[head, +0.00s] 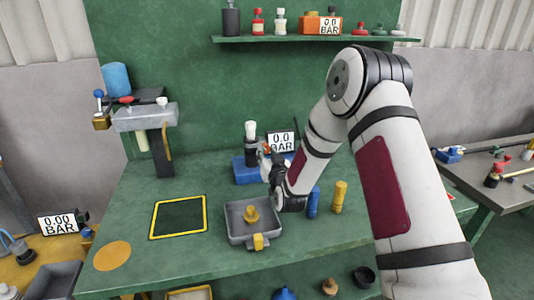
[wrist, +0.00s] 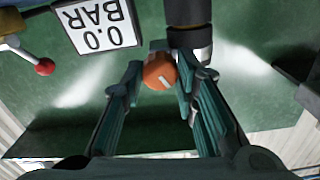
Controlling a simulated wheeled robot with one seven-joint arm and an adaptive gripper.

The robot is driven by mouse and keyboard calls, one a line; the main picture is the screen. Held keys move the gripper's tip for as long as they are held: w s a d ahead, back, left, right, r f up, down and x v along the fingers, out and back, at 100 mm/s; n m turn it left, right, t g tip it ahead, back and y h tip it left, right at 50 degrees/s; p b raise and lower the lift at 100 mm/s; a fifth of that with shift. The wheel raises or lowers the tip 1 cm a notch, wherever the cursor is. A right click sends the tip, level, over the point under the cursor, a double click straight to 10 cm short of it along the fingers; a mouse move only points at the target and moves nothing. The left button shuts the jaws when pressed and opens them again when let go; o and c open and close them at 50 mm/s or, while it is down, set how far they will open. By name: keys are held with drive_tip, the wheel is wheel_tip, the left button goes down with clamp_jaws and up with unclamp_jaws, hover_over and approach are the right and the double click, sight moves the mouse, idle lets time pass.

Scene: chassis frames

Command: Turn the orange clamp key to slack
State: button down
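The orange clamp key (wrist: 160,72) shows in the wrist view as a rounded orange head with a pale mark on it. It lies between the fingertips of my gripper (wrist: 160,85), beside a dark cylinder with a silver collar (wrist: 190,45). My fingers stand apart on either side of the key; the right finger is very close to it, and contact is unclear. In the head view, my gripper (head: 268,165) is at the blue fixture (head: 245,171) on the green bench. The key is a small orange spot (head: 267,147) there, partly hidden by the gripper.
A display reading 0.0 BAR (head: 281,141) stands just behind the gripper. A grey tray (head: 237,236) with a yellow piece is in front, with blue (head: 313,203) and yellow (head: 338,197) cylinders at right. A red-knobbed lever (wrist: 44,66) shows in the wrist view.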

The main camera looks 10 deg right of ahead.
drive_tip(key=shift+n, duration=0.3)
drive_tip(key=n+b, duration=0.2)
drive_tip(key=n, duration=0.2)
drive_tip(key=shift+a, duration=0.1)
drive_tip(key=n+b, duration=0.2)
drive_tip(key=n, duration=0.4)
drive_tip(key=n+b, duration=0.2)
drive_tip(key=n, duration=0.3)
drive_tip(key=n+b, duration=0.1)
drive_tip(key=n, duration=0.4)
drive_tip(key=shift+n, duration=0.3)
idle(0.4)
drive_tip(key=c, duration=1.2)
unclamp_jaws()
drive_tip(key=shift+c, duration=0.2)
